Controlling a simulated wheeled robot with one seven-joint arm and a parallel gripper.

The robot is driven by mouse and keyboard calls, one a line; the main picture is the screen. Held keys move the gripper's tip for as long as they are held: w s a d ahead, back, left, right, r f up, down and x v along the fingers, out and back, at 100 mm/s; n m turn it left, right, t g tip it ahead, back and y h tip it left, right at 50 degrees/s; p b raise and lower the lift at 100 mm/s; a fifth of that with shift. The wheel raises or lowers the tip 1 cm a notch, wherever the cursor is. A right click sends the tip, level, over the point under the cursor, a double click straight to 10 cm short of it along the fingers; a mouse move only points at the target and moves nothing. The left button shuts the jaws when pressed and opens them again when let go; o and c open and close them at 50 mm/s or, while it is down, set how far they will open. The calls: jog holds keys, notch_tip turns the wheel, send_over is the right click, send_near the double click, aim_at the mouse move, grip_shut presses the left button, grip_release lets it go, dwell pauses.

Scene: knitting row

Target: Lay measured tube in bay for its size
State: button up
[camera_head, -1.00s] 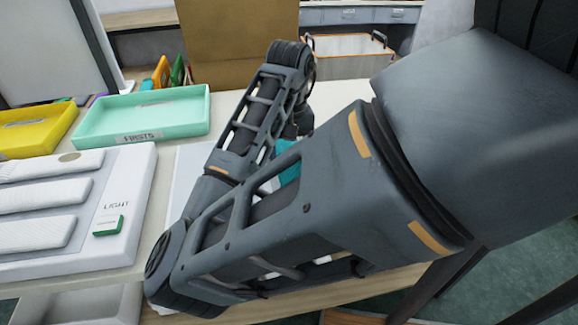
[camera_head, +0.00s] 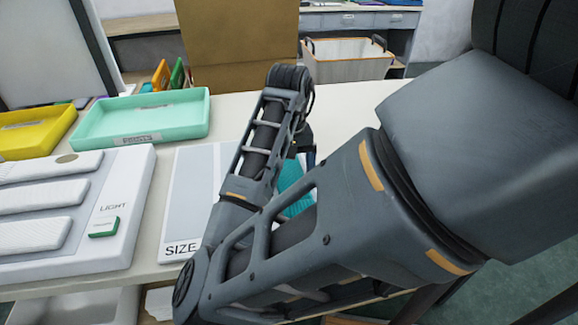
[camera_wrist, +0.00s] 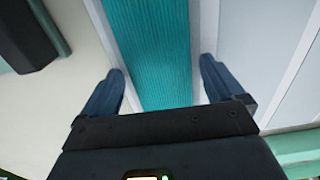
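The teal ribbed knit tube (camera_wrist: 152,45) runs lengthwise between the two fingers of my gripper (camera_wrist: 162,68) in the wrist view. The fingers are spread, with a gap on each side of the tube, and do not appear to touch it. In the head view the tube (camera_head: 294,178) shows partly behind my arm, over the right part of a pale board marked SIZE (camera_head: 185,210). The board has white and grey-blue bands. My arm hides much of the board, and the gripper's fingers cannot be made out there.
Left is a white panel marked LIGHT (camera_head: 120,185) with pale ribbed pieces and a small green block (camera_head: 104,227). A mint tray (camera_head: 140,131) and yellow tray (camera_head: 35,130) stand behind. A bin (camera_head: 345,65) stands at the back.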

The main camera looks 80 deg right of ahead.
aim_at(290, 171)
jog(key=shift+o, duration=0.2)
notch_tip(290, 171, up, 12)
jog(key=p, duration=0.3)
jog(key=shift+r+p, duration=0.15)
jog(key=shift+p, duration=0.25)
